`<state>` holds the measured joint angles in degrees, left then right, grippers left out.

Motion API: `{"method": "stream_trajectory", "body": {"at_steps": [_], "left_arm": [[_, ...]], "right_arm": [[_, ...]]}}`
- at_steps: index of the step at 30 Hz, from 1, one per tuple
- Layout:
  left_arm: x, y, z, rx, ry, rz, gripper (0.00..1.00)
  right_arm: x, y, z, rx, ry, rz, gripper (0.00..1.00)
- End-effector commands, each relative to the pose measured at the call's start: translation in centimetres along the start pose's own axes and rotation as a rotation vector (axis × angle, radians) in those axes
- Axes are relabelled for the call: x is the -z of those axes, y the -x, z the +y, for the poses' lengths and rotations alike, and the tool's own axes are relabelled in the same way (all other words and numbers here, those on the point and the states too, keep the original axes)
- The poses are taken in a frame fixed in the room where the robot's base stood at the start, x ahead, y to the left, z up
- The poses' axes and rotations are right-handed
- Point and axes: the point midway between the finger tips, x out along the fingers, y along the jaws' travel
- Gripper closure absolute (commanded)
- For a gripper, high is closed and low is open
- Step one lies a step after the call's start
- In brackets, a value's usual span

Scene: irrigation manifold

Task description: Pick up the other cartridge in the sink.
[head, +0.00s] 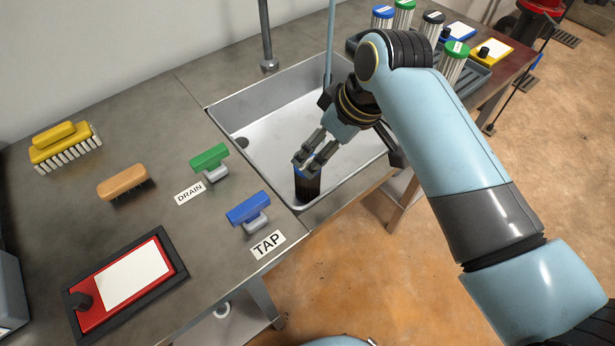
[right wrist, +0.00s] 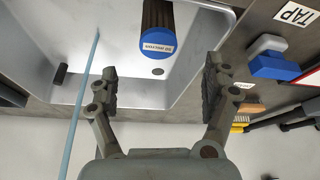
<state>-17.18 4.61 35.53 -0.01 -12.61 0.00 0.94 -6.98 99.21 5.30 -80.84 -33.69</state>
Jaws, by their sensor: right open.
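A dark-bodied cartridge (head: 309,190) with a blue cap stands in the near corner of the metal sink (head: 286,119). In the right wrist view, the labelled blue cap (right wrist: 157,42) of the cartridge faces me, centred between the finger directions but beyond the fingertips. My right gripper (head: 307,161) reaches over the sink, just above and partly in front of the cap in the head view. In the right wrist view, my right gripper (right wrist: 160,88) has its fingers wide apart with nothing between them. My left gripper is not in view.
A thin light-blue vertical line (head: 330,40), rod or stream, meets the sink behind my gripper. A blue TAP handle (head: 248,208) and green DRAIN handle (head: 209,158) sit beside the sink. Several capped cartridges, including a green-capped one (head: 453,62), stand at the back right.

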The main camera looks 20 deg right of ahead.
Motion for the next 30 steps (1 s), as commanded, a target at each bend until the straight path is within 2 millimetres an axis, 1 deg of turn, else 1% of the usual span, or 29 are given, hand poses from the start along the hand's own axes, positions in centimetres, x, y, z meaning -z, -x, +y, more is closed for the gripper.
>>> {"method": "stream_trajectory", "body": {"at_steps": [6,9,14,21,24,30], "left_arm": [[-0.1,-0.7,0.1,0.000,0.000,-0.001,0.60],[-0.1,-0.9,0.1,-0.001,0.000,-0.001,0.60],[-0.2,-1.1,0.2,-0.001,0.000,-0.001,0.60],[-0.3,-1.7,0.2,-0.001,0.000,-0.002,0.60],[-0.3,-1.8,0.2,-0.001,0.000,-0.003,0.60],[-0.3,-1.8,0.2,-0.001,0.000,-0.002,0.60]], "right_arm": [[0.1,-3.8,-0.1,0.005,0.006,-0.001,0.17],[0.1,-4.9,-0.1,0.004,0.005,-0.001,0.17],[0.0,-6.2,0.0,0.004,0.004,-0.001,0.17],[-0.1,-9.9,0.3,0.003,0.004,-0.001,0.17],[-0.1,-10.5,0.3,0.003,0.004,0.000,0.17],[-0.1,-10.6,0.3,0.002,0.003,0.000,0.17]]}}
